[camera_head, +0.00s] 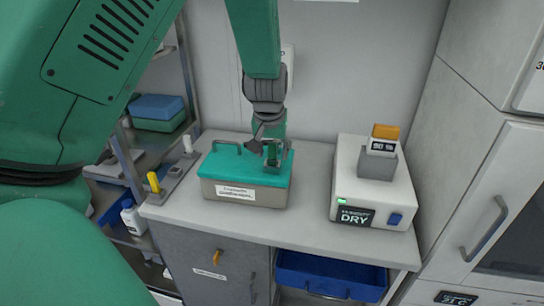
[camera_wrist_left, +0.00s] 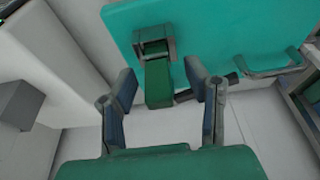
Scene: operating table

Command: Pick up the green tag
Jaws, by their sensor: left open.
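A green tag (camera_wrist_left: 158,84) hangs from a grey metal bracket (camera_wrist_left: 154,42) on the side of a teal-lidded box (camera_wrist_left: 220,30) in the left wrist view. My left gripper (camera_wrist_left: 160,76) is open, with one finger on each side of the tag; I see gaps between the tag and both fingers. In the head view my left gripper (camera_head: 268,143) is above the right end of the box (camera_head: 225,165), which has a grey lower body and a white label. The tag is too small and covered to make out there. My right gripper is not in view.
A white device (camera_head: 350,200) marked DRY stands on the counter (camera_head: 310,238) to the right, with an orange-topped grey block (camera_head: 378,160). A grey rack with white and yellow pieces (camera_head: 172,178) is at left. A blue bin (camera_head: 328,275) sits below the counter.

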